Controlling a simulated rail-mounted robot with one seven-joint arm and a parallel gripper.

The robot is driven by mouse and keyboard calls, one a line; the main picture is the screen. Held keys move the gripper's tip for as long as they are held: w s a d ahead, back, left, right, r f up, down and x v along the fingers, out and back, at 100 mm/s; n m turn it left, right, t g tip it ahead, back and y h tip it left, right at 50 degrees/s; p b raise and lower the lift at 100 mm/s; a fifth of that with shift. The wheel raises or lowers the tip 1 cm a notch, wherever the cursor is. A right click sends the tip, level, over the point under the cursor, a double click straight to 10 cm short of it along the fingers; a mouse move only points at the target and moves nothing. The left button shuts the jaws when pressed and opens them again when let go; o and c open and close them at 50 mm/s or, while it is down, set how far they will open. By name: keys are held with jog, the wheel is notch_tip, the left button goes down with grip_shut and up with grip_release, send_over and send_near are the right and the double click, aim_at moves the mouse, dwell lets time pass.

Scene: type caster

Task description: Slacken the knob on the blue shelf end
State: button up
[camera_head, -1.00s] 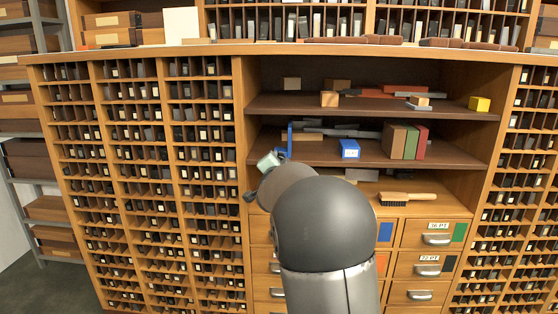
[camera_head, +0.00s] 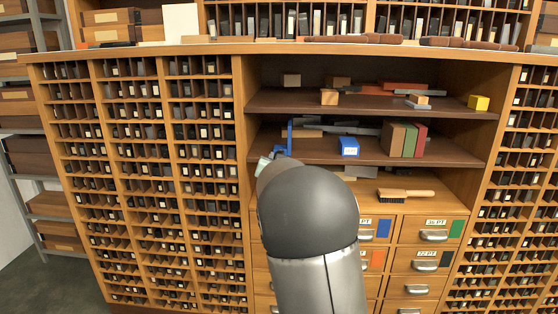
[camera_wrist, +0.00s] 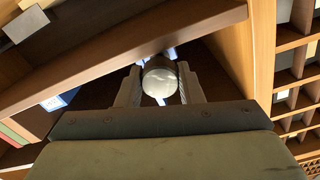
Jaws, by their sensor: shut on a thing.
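The blue shelf end (camera_head: 289,136) stands upright at the left end of the middle shelf in the head view, its lower part hidden by my arm. In the wrist view a pale round knob (camera_wrist: 159,80) sits between the two fingers of my gripper (camera_wrist: 160,88). The fingers are closed on the knob from both sides. Bits of blue show just behind the knob. In the head view my gripper is mostly hidden behind my arm, close by the shelf end.
The middle shelf (camera_head: 440,152) also holds a blue labelled box (camera_head: 348,147) and upright brown, green and red blocks (camera_head: 404,139). A brush (camera_head: 405,194) lies on the counter below. The cabinet's left upright and pigeonholes (camera_wrist: 296,70) are close beside my gripper.

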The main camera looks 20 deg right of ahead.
jog(key=shift+r, duration=0.15)
jog(key=o, duration=1)
jog(key=shift+c, duration=0.2)
jog(key=p+v, duration=0.2)
jog(key=v, duration=1.5)
jog(key=shift+f, duration=0.25)
jog(key=shift+s, duration=0.15)
